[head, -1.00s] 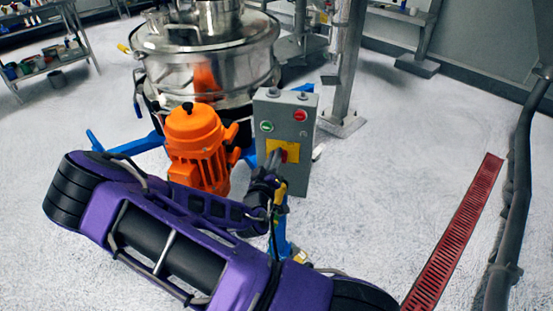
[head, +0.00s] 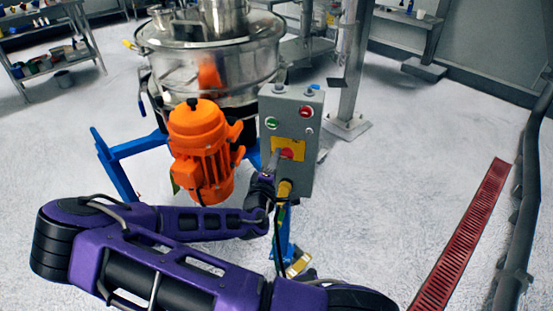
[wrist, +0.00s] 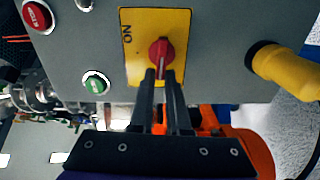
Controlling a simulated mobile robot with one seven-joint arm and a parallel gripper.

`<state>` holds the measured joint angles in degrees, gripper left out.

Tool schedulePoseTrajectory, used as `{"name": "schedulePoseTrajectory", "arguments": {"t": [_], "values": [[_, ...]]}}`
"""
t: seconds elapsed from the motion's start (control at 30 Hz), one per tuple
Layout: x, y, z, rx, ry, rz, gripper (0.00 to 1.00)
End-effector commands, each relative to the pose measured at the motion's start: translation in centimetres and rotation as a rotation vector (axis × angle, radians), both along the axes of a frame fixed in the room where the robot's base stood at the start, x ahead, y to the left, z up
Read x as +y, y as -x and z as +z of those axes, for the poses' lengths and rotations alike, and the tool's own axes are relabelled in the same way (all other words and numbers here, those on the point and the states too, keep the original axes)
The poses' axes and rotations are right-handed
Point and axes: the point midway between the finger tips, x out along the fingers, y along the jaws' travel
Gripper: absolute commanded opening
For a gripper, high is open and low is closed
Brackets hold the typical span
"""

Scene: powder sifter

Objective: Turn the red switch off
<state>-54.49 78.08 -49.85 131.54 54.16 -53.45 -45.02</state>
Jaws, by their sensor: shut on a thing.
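The red switch (wrist: 161,55) is a rotary knob on a yellow plate (wrist: 138,72) on the front of a grey control box (head: 300,178). It also shows in the head view (head: 287,153). In the wrist view the knob's handle points down the picture, and the "ON" marking is on the plate to its left. My gripper (wrist: 162,76) is shut on the lower end of the handle, one finger on each side. In the head view my gripper (head: 274,160) reaches the knob from the left and below. No "off" marking is readable.
A green button (wrist: 95,83) and a red button (wrist: 38,16) sit on the same box. A yellow connector (wrist: 285,75) juts from it. An orange motor (head: 203,148) stands close left of the box, before the steel sifter (head: 212,62).

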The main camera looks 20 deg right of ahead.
Motion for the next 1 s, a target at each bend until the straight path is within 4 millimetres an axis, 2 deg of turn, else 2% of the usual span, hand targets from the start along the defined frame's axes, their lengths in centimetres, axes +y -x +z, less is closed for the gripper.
{"name": "schedulePoseTrajectory", "arguments": {"t": [0.3, 0.73, 0.77, 0.9, 0.93, 1.0], "values": [[0.02, 0.04, -0.29, 0.053, 0.066, 0.0, 0.0], [0.0, 0.05, -0.29, 0.059, 0.072, 0.0, 0.0], [0.0, 0.05, -0.3, 0.059, 0.072, 0.0, 0.17], [0.0, 0.04, -0.28, 0.058, 0.071, 0.0, 0.42], [0.0, 0.04, -0.27, 0.057, 0.072, 0.0, 0.45], [0.0, 0.03, -0.26, 0.057, 0.071, 0.0, 0.45]]}}
